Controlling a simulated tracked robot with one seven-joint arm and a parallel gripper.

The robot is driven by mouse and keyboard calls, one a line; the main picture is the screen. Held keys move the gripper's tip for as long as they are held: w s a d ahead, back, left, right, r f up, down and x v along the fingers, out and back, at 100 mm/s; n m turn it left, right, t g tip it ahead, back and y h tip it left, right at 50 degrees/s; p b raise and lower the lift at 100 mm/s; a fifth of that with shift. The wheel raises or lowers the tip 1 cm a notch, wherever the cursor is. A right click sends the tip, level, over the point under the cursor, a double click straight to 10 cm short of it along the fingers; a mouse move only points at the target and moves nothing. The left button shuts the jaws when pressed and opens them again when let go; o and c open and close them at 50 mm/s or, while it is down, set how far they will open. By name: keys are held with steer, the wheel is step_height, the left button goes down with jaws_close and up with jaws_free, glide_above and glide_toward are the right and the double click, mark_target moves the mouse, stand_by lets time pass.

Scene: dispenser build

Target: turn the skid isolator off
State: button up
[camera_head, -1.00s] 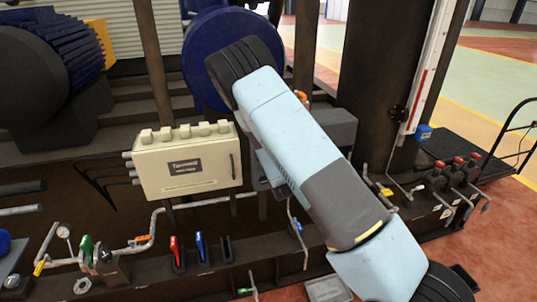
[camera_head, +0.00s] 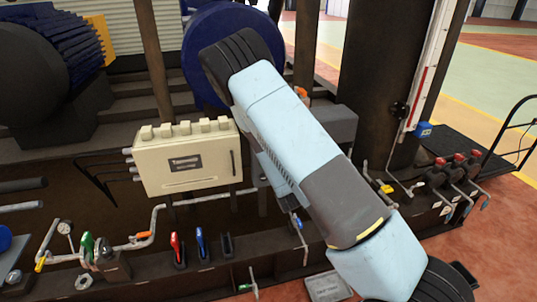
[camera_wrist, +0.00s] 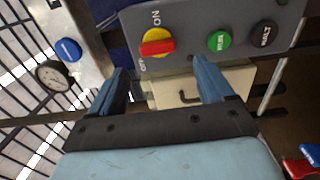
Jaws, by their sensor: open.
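The skid isolator is a red handle (camera_wrist: 158,47) on a yellow disc (camera_wrist: 153,36), set on a grey panel (camera_wrist: 190,18) at the top of the wrist view. The handle lies roughly crosswise in the picture. An ON label stands above the disc and an OFF label at its lower left. I cannot tell for sure which label the handle marks. My gripper (camera_wrist: 160,72) is open, its two blue fingers apart and nothing between them. The fingertips appear just below the panel in that view, with the handle beyond the gap. The gripper does not show in the head view.
A gauge (camera_wrist: 54,74) and blue knob (camera_wrist: 67,50) are at left. A cream box (camera_head: 187,158), pipes and coloured levers (camera_head: 200,245) line the skid.

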steer(key=v, duration=0.7)
steer(key=shift+s, duration=0.1)
steer(key=w+d+r+m+g+h, duration=0.3)
steer(key=d+r+m, duration=0.2)
steer(key=r+m, duration=0.35)
steer(key=s+d+r+m+g, duration=0.4)
steer(key=s+r+m, duration=0.15)
steer(key=r, duration=0.55)
steer(key=s+d+r+m+g, duration=0.1)
steer(key=s+r, duration=0.3)
steer(key=s, duration=0.5)
steer(key=s+d+r+m+g, duration=0.2)
steer(key=s+d+r+m, duration=0.1)
steer(key=s, duration=0.7)
steer(key=s+d+r+m+g, duration=0.2)
steer(key=s+r, duration=0.4)
steer(key=s, duration=0.4)
steer(key=shift+h, duration=0.4)
steer(key=shift+r, duration=0.1)
